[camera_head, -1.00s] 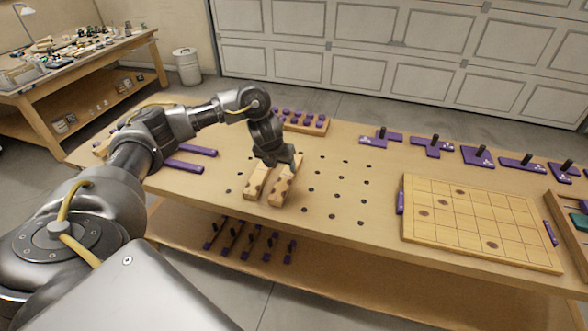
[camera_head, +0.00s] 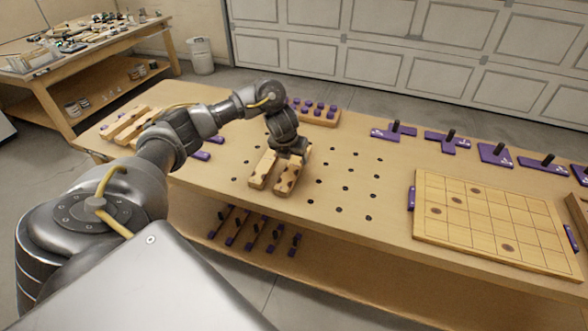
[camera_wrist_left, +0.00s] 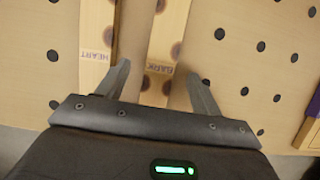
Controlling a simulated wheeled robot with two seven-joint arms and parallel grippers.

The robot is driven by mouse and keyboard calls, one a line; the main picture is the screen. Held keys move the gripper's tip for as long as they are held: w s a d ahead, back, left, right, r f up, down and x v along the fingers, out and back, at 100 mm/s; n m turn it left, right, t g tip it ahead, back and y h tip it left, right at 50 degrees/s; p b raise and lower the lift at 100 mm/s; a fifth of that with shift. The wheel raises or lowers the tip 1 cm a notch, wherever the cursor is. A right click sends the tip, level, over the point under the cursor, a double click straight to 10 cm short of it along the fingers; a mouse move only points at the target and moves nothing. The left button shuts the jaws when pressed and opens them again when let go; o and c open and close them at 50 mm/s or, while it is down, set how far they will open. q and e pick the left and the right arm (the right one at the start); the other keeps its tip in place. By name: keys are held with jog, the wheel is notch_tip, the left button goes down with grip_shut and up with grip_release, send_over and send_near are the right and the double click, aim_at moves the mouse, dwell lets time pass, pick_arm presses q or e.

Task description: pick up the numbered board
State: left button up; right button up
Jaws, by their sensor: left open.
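Two narrow wooden boards lie side by side on the bench, a left one (camera_head: 262,169) and a right one with dark spots (camera_head: 288,180). In the left wrist view the left one reads HEART (camera_wrist_left: 94,75) and the right one reads BARK (camera_wrist_left: 165,50). I can read no number on any board. My left gripper (camera_head: 291,158) is over the far part of the right board. In the wrist view it is open (camera_wrist_left: 160,72), with the BARK board between its fingers and the HEART board beside the left finger. Contact cannot be told. My right gripper is not in view.
A gridded wooden board (camera_head: 480,215) with dark spots lies at the right. Purple pieces with black pegs (camera_head: 497,154) line the back edge. A block with purple pegs (camera_head: 318,112) stands behind the gripper. Bench top with holes (camera_head: 345,188) is free between.

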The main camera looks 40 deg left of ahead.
aim_at(295, 164)
pick_arm(q)
jog(key=x, duration=0.5)
jog(key=shift+d, duration=0.1)
jog(key=shift+s, duration=0.1)
jog(key=c, duration=1.2)
